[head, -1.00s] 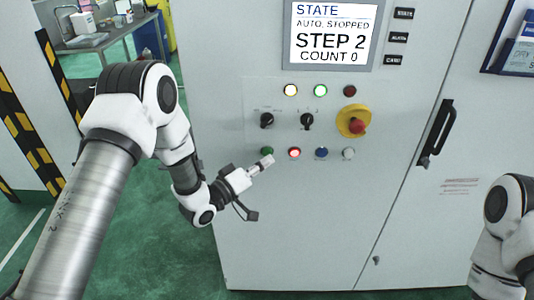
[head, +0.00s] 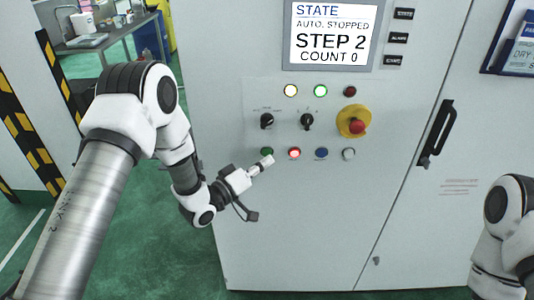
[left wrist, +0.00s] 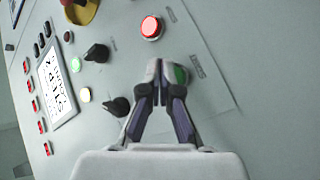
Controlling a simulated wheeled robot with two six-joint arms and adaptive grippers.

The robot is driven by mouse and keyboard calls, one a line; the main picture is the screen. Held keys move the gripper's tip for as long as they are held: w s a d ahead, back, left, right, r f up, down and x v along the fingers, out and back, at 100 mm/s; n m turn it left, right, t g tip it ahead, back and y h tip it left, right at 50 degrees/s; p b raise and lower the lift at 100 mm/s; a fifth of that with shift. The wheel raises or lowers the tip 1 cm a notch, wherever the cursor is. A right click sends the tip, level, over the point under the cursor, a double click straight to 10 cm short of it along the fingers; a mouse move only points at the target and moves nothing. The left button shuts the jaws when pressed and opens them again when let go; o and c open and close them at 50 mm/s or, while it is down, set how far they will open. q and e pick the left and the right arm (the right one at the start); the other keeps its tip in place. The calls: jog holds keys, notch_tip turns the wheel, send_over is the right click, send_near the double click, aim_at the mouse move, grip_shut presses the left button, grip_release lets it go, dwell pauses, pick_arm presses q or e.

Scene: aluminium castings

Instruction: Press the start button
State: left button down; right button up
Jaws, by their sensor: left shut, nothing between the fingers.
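The green start button (head: 266,151) is at the left end of the lower button row on the grey control cabinet. In the left wrist view the green button (left wrist: 180,74) shows just past my fingertips, partly hidden by them. My left gripper (head: 267,161) is shut and empty, its tips just below and in front of the green button. In the left wrist view the left gripper (left wrist: 157,70) has its fingers together; I cannot tell whether they touch the button. My right gripper is out of view.
A lit red button (head: 294,153), a blue button (head: 321,153) and a white button (head: 348,154) continue the row. Above are black selector knobs (head: 267,121) and a red emergency stop (head: 357,126) on yellow. The screen (head: 331,33) reads "AUTO, STOPPED", "STEP 2", "COUNT 0".

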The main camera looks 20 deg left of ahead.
pick_arm(q)
jog(key=shift+w, duration=0.15)
jog(key=shift+w+a, duration=0.15)
jog(key=shift+w, duration=0.1)
jog(key=shift+w+a+b, duration=0.1)
jog(key=shift+w+b, duration=0.3)
dwell(0.6)
jog(key=shift+s, duration=0.1)
jog(key=shift+s+d, duration=0.2)
jog(key=shift+s, duration=0.5)
jog(key=s, duration=0.2)
jog(key=s+d, duration=0.1)
jog(key=s, duration=0.1)
jog(key=shift+s+d, duration=0.2)
jog(key=shift+s, duration=0.2)
dwell(0.6)
